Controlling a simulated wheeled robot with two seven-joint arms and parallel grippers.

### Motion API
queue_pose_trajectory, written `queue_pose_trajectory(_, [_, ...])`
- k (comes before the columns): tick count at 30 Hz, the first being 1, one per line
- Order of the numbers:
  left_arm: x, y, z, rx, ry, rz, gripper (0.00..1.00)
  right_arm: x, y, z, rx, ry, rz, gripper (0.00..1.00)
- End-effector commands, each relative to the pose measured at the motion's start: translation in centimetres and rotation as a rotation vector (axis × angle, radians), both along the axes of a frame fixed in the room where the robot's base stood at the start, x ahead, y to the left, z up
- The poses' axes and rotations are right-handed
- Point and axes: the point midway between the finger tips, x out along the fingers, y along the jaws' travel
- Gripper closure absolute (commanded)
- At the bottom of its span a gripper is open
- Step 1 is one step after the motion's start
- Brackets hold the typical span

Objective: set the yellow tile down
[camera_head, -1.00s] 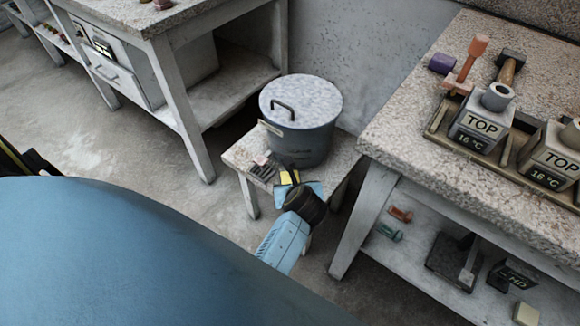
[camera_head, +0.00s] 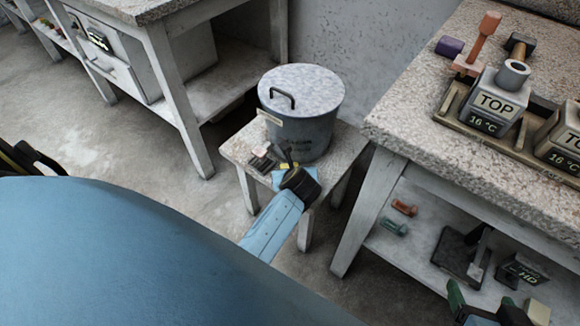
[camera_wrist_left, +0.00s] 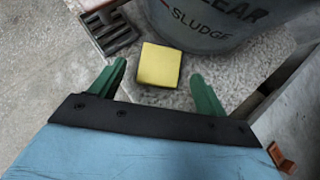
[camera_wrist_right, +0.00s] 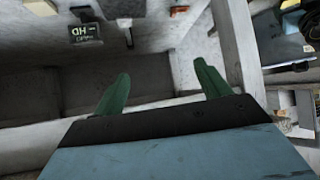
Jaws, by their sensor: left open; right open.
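The yellow tile (camera_wrist_left: 159,65) lies flat on the speckled top of the small stool (camera_wrist_left: 235,80), in front of the grey lidded bin (camera_wrist_left: 215,22). In the left wrist view it sits between and slightly beyond the fingertips of my left gripper (camera_wrist_left: 158,78), which is open with a gap on both sides of the tile. In the head view my left gripper (camera_head: 284,165) is over the stool and mostly hides the tile. My right gripper (camera_head: 482,299) is at the lower right, open and empty; its fingers also show spread in the right wrist view (camera_wrist_right: 161,84).
A dark slotted object (camera_wrist_left: 108,28) lies on the stool left of the tile. The bin (camera_head: 302,110) fills the stool's back. A workbench (camera_head: 420,110) on the right bears TOP-marked blocks (camera_head: 497,101) in a tray; its lower shelf holds several items. Floor left of the stool is clear.

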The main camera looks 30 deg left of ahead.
Motion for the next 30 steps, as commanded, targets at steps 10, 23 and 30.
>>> queue_pose_trajectory(10, [1.2,1.0,-1.7,0.001,0.000,-0.001,0.25,3.1,1.9,4.4,0.085,-0.318,0.027,0.25])
queue_pose_trajectory(23, [1.5,1.3,-1.8,0.001,0.000,-0.001,0.26,3.5,2.2,5.7,0.105,-0.390,0.032,0.25])
queue_pose_trajectory(30, [1.5,1.3,-1.9,0.001,0.001,0.000,0.57,3.5,2.2,5.7,0.104,-0.389,0.033,0.25])
